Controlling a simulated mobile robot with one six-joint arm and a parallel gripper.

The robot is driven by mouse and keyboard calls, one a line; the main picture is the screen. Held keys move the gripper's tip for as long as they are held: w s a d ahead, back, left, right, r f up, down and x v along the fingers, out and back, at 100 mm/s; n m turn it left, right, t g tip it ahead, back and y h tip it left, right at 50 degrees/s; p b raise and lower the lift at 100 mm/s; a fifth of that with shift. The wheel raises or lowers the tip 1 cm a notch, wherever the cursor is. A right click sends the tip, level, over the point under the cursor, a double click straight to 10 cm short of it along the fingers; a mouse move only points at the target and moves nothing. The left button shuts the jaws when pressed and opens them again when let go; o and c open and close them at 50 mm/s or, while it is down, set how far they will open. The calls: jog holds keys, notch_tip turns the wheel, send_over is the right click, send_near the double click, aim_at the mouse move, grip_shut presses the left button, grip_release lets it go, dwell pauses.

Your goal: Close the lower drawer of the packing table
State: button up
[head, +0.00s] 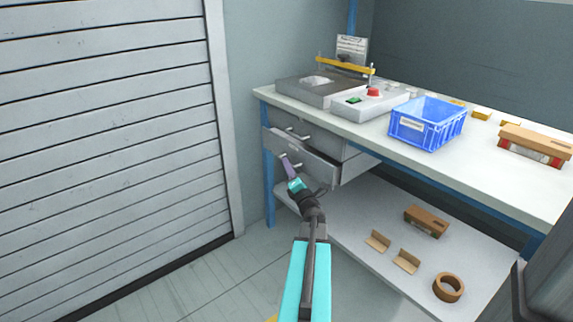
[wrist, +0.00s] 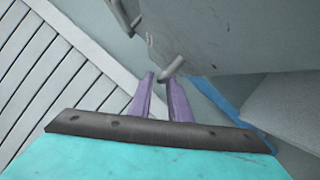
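The packing table (head: 385,140) stands on the right in the head view, with two grey drawers under its left end. The lower drawer (head: 318,164) is pulled out, its front standing proud of the upper drawer (head: 322,139). My gripper (head: 286,158) is at the left part of the lower drawer's front. In the wrist view, its purple fingers (wrist: 161,79) are apart, with a gap between them. Whether the fingers touch the handle cannot be told.
A blue crate (head: 428,124), a sealing machine (head: 320,88) and a red-button box (head: 370,101) stand on the tabletop. The lower shelf (head: 350,225) holds a carton (head: 426,220) and a tape roll (head: 448,287). A roller shutter (head: 110,130) fills the left; floor before it is clear.

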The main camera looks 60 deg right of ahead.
jog(key=shift+x, duration=1.2)
grip_shut()
